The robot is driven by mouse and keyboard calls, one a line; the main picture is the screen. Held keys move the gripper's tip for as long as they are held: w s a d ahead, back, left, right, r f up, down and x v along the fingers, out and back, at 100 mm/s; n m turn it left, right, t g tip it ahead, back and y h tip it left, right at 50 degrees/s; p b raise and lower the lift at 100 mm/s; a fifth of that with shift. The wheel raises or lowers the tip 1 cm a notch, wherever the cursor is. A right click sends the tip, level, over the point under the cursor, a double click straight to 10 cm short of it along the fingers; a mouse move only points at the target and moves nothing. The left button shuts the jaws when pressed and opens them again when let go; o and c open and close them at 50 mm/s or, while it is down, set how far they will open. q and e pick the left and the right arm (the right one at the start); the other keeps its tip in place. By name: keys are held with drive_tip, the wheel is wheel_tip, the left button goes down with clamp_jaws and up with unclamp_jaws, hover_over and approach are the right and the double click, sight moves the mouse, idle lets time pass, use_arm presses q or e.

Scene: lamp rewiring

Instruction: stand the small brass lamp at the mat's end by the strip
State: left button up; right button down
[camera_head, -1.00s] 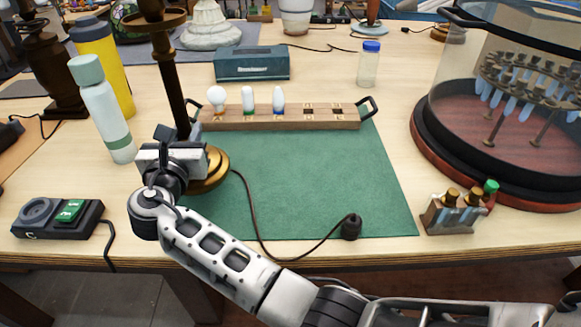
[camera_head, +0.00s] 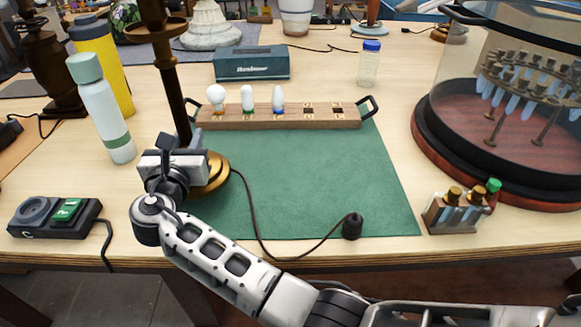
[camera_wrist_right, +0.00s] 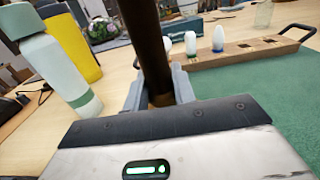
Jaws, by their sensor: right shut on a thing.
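The small brass lamp (camera_head: 171,80) has a dark brass stem, a dish-like collar and a round brass base. Its base is over the left end of the green mat (camera_head: 310,185), near the wooden strip (camera_head: 295,118). I cannot tell whether the base touches the mat. My right gripper (camera_head: 186,150) is shut on the stem low down, just above the base. In the right wrist view the stem (camera_wrist_right: 147,45) rises between the gripper's two fingers (camera_wrist_right: 158,90). The lamp's cord runs over the mat to a black plug (camera_head: 352,226). My left gripper is not in view.
The strip holds white bulbs and empty sockets. A pale bottle (camera_head: 101,115) and yellow bottle (camera_head: 103,60) stand left of the lamp. A switch box (camera_head: 54,218) is at front left. A vial rack (camera_head: 456,212) and glass-domed case (camera_head: 440,150) are right. The mat's middle is mostly clear.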

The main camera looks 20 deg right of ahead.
drive_tip(key=shift+f+b, duration=0.5)
drive_tip(key=shift+f, duration=0.15)
drive_tip(key=shift+f+b, duration=0.45)
drive_tip(key=shift+f, duration=0.25)
idle(0.3)
